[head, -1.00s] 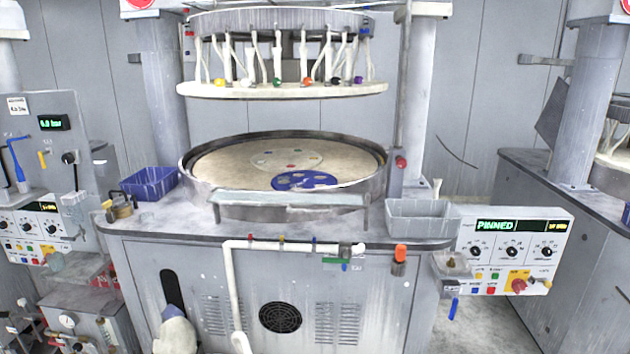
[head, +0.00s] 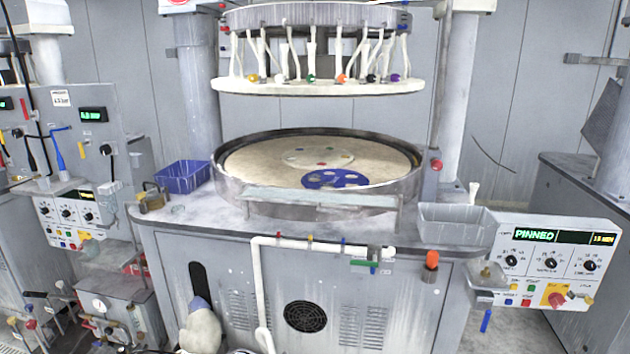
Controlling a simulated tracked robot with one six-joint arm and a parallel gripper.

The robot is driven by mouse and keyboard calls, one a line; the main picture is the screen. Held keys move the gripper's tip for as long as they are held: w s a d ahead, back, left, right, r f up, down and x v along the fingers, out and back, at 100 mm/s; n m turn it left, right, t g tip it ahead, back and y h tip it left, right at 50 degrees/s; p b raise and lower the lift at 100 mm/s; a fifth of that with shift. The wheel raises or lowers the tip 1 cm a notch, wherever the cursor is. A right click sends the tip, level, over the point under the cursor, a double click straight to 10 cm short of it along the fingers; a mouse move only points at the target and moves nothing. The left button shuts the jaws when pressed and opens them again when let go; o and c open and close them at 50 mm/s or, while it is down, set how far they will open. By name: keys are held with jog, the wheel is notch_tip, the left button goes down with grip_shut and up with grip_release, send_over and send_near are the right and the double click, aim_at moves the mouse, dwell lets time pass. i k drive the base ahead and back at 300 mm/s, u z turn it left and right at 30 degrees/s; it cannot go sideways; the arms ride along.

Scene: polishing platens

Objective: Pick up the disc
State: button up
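A blue disc (head: 322,180) with several pale round areas in it lies flat on the tan platen (head: 258,160), towards its front edge and right of the middle. Behind it, a pale round piece (head: 318,153) with several coloured dots lies on the same platen. I cannot tell whether the two touch. A raised metal rim (head: 230,187) runs around the platen. My gripper is not in view, and nothing is seen touching the blue disc.
A pale upper plate (head: 318,88) with hoses and coloured knobs hangs above the platen, leaving an open gap. A blue bin (head: 182,177) stands left and a grey bin (head: 455,224) right. A panel (head: 552,262) reading "PINNED" is at right. A white pipe (head: 258,290) runs along the front.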

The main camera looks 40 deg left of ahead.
aim_at(312, 177)
jog(key=u, duration=0.1)
jog(key=i, duration=1.4)
jog(key=u, duration=2.9)
